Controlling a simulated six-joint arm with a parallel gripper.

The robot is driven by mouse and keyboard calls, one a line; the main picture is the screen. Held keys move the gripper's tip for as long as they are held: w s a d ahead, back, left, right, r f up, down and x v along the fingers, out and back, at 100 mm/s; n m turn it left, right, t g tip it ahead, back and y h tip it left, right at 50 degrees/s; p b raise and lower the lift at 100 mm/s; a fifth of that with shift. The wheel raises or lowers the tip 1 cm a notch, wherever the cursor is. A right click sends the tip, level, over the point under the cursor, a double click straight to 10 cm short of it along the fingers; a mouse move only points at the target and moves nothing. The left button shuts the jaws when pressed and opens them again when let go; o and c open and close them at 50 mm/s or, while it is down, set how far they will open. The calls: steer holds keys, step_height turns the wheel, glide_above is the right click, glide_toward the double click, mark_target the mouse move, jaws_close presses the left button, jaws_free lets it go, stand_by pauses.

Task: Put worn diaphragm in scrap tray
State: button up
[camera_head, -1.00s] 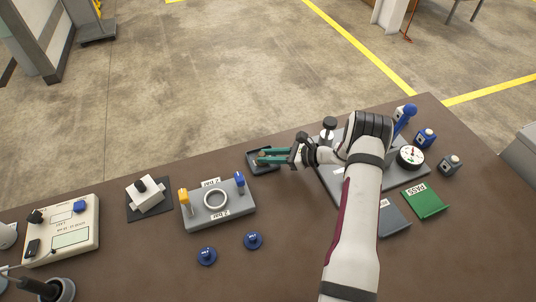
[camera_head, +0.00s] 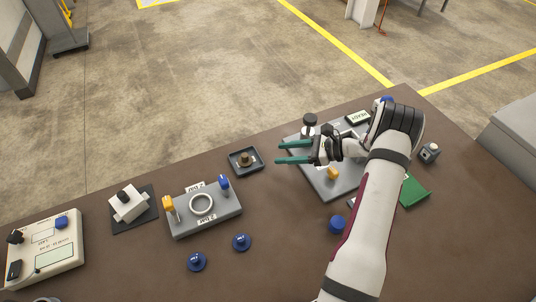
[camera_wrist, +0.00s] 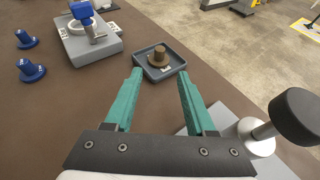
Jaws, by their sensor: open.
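The worn diaphragm, a brown, hat-shaped piece (camera_head: 245,159), sits upright inside a small dark square tray (camera_head: 234,170), which looks like the scrap tray. In the wrist view the diaphragm (camera_wrist: 158,54) rests within the rim of the tray (camera_wrist: 155,79), beyond my fingertips and apart from them. The tray's label is too small to read. My gripper (camera_head: 279,153) has green fingers, spread open and empty, just to the right of the tray. In the wrist view the gap between the fingertips (camera_wrist: 160,75) faces the tray.
A grey fixture (camera_head: 205,221) with a white ring and yellow and blue clamps stands left of the tray. Two blue knobbed parts (camera_head: 241,242) lie in front. A grey plate (camera_head: 343,186) with a black-topped post (camera_head: 309,122) lies near my arm. A green pad (camera_head: 414,190) is at right.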

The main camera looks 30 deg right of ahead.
steer(key=shift+s+d+r, duration=0.1)
steer(key=shift+s+d, duration=0.05)
steer(key=w+d+r+m+t+h, duration=0.25)
steer(key=w+r+m+h, duration=0.35)
steer(key=w+r+m, duration=0.35)
steer(key=s+a+r+m+g+h, duration=0.15)
steer(key=r+m+h, duration=0.3)
steer(key=m, duration=0.45)
steer(key=s+r+m+h, duration=0.2)
steer(key=r+m+h, duration=0.25)
steer(key=m, duration=0.55)
steer(key=s+a+m+g+y, duration=0.2)
steer(key=s+a+m, duration=0.5)
steer(key=s, duration=0.4)
steer(key=s+a+f+m+g+y, duration=0.1)
steer(key=s+a+m+g, duration=0.3)
steer(key=s+a+m, duration=0.4)
steer(key=s+a+f+m+g+y, duration=0.1)
steer(key=s+a+m+g+y, duration=0.2)
steer(key=s+a+m, duration=0.5)
steer(key=s, duration=0.8)
steer(key=shift+s+g, duration=0.15)
steer(key=shift+g, duration=0.25)
steer(key=shift+f, duration=0.1)
